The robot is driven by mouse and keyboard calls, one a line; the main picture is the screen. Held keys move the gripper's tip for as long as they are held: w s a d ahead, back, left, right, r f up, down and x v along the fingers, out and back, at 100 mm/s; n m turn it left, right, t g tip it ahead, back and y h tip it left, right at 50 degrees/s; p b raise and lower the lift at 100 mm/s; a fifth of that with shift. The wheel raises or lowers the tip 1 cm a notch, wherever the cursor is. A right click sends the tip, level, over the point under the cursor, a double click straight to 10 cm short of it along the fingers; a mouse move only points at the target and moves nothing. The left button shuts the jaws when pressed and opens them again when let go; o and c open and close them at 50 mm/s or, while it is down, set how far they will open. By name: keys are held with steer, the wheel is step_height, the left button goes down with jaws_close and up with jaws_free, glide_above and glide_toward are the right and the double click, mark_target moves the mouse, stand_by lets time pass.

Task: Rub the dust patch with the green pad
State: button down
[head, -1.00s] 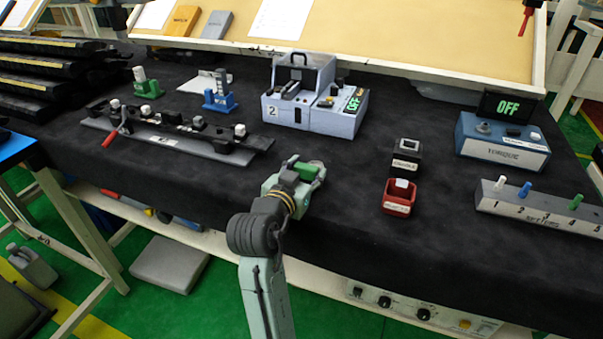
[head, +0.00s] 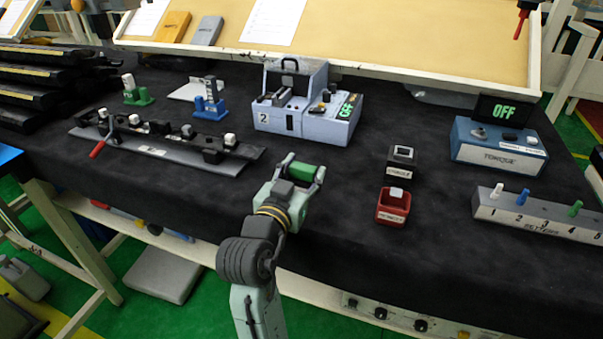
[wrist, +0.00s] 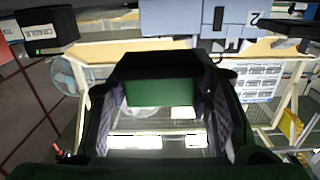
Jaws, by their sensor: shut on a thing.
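My gripper (head: 305,167) is shut on the green pad (head: 301,173), above the front part of the black-covered bench (head: 340,215). In the wrist view the green pad (wrist: 160,92) sits between the two dark fingers. I cannot make out a dust patch in either view.
A grey rail fixture with a red lever (head: 160,148) lies left of my gripper. A blue-grey machine marked 2 (head: 290,120) stands behind it. A red box (head: 393,206), a black cradle (head: 402,160), a torque unit (head: 500,150) and a numbered block (head: 540,218) stand to the right.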

steer(key=shift+w+d+r, duration=0.1)
steer(key=shift+w+r, duration=0.05)
steer(key=shift+w, duration=0.45)
steer(key=shift+w+d+r, duration=0.1)
steer(key=shift+w, duration=0.5)
steer(key=shift+x, duration=1.1)
steer(key=shift+p+x, duration=0.45)
steer(key=shift+x, duration=2.2)
steer(key=shift+f, duration=0.2)
steer(key=shift+w+r+p, duration=0.15)
steer(key=shift+r+p, duration=0.3)
steer(key=shift+r, duration=0.2)
steer(key=shift+w+r+p, duration=0.15)
steer(key=shift+r+p, duration=0.25)
steer(key=shift+r, duration=0.2)
steer(key=shift+s+a+r, duration=0.15)
steer(key=shift+r, duration=1.75)
steer(key=shift+r, duration=0.1)
